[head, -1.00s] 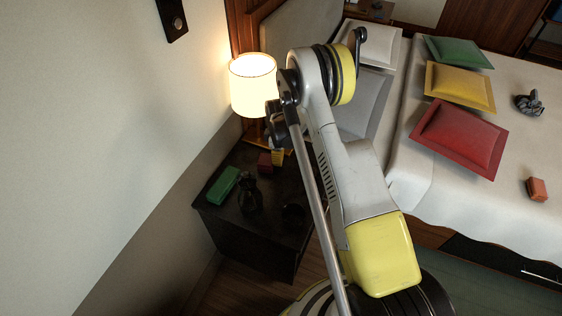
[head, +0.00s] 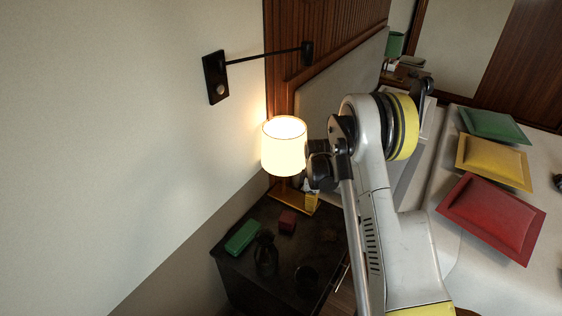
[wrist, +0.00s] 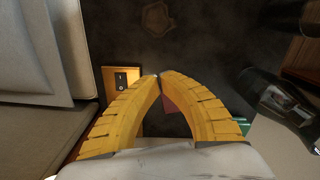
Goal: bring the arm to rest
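My arm (head: 375,210) reaches up and forward from the lower right of the head view, bent at a yellow-ringed joint. Its far end is beside the lamp, over the nightstand, and is partly hidden behind the arm. In the wrist view my gripper (wrist: 158,77) has two curved yellow fingers whose tips meet. Nothing shows held between the tips. A dark nightstand top (wrist: 195,45) lies beyond them. A red block (wrist: 169,104) shows partly behind the right finger, apart from the tips as far as I can tell.
A lit lamp (head: 284,147) stands on the nightstand (head: 225,268) close to my arm's end. A green block (head: 242,237), a dark bottle (head: 265,255) and the red block (head: 287,221) are there too. The bed with a red pillow (head: 490,215) is at right, the wall at left.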

